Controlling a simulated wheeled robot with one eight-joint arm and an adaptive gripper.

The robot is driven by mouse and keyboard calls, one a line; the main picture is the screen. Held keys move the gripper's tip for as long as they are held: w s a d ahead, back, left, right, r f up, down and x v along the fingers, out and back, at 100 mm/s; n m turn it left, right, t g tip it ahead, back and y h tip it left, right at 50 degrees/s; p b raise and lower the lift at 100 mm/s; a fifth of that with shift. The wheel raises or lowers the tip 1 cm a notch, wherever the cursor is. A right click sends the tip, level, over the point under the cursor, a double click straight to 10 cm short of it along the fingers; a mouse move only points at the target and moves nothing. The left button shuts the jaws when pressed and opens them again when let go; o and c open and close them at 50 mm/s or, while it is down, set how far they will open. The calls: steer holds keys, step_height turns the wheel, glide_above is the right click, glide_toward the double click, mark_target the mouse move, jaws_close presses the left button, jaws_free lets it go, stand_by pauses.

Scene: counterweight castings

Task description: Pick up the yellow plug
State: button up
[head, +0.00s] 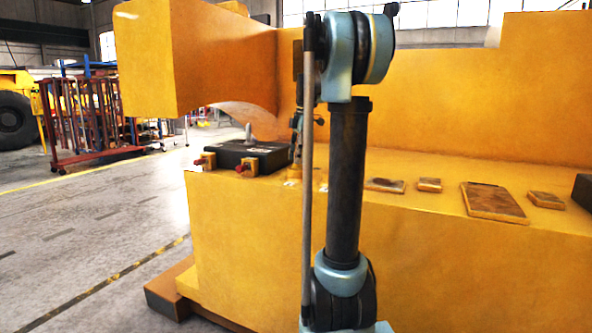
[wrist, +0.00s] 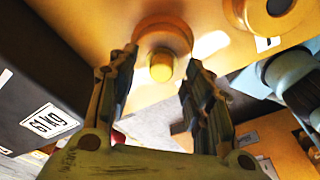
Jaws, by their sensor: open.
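A round yellow plug (wrist: 162,66) with a wider orange-brown collar shows at the top middle of the wrist view, on a yellow surface. My gripper (wrist: 161,82) is open, with its two fingers on either side of the plug in the picture. The gap between fingertips and plug is hard to judge, and nothing is seen held. In the head view my gripper (head: 297,140) is partly hidden beside my arm, over the yellow casting's ledge.
A dark block (wrist: 40,85) labelled 61kg stands close at left; a dark block (head: 245,155) with small yellow brackets shows in the head view. Another round fitting (wrist: 270,18) is at upper right. Flat plates (head: 493,203) lie along the ledge. A tall yellow wall (head: 450,105) rises behind.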

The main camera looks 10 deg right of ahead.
steer(key=shift+a+f, duration=0.15)
steer(key=shift+f, duration=0.65)
steer(key=c, duration=1)
step_height(320, 180, up, 10)
steer(key=shift+r, duration=0.1)
